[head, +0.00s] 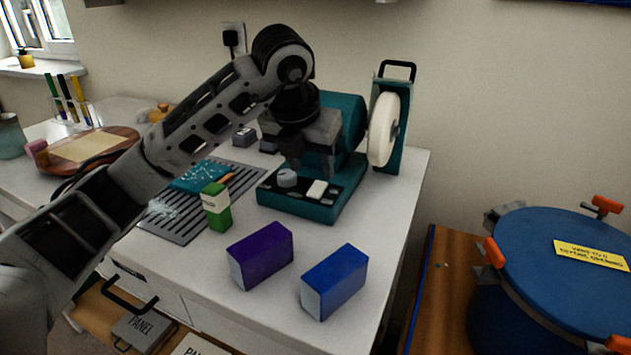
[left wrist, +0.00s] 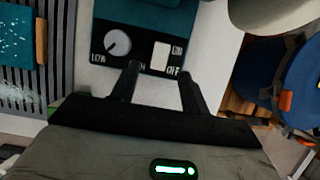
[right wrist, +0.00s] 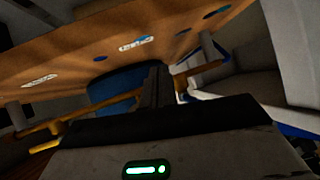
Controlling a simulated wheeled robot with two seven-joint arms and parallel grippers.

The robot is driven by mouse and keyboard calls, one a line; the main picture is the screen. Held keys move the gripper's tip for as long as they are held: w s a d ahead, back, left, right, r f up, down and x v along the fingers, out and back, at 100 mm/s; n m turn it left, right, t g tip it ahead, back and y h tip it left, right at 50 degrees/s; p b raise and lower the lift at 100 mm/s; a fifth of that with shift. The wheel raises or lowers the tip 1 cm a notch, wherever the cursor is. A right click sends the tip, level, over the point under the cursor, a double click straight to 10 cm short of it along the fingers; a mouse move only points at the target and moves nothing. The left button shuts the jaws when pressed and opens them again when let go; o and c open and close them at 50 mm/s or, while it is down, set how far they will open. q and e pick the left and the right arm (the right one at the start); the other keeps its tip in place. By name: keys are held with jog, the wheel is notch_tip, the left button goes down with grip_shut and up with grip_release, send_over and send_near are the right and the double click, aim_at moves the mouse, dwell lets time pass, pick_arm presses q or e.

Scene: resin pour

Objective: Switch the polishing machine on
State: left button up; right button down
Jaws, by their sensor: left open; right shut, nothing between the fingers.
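The teal polishing machine (head: 342,118) stands at the back right of the white bench, with a white round wheel (head: 384,130) on its right. Its black front panel carries a grey knob (head: 288,178) and a white switch (head: 317,190). In the left wrist view the switch (left wrist: 160,54) sits beside ON and OFF lettering; which way it is set I cannot tell. My left gripper (left wrist: 159,72) is open and empty, its fingertips at the panel's front edge, either side of the switch. Whether they touch is unclear. My right gripper (right wrist: 156,72) is shut and empty, away from the machine.
A green bottle-like box (head: 216,208), a purple box (head: 261,256) and a blue box (head: 335,281) stand in front of the machine. A slotted grey mat (head: 182,226) lies to the left. A blue lidded pot (head: 560,262) stands at right, beyond the bench edge.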

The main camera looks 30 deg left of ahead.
aim_at(318, 187)
pick_arm(q)
jog(key=x, duration=0.4)
jog(key=shift+w+f, duration=0.1)
jog(key=shift+f, duration=0.2)
jog(key=shift+w+f, duration=0.1)
jog(key=shift+f, duration=0.05)
pick_arm(e)
jog(key=shift+f, duration=0.1)
jog(key=shift+s, duration=0.1)
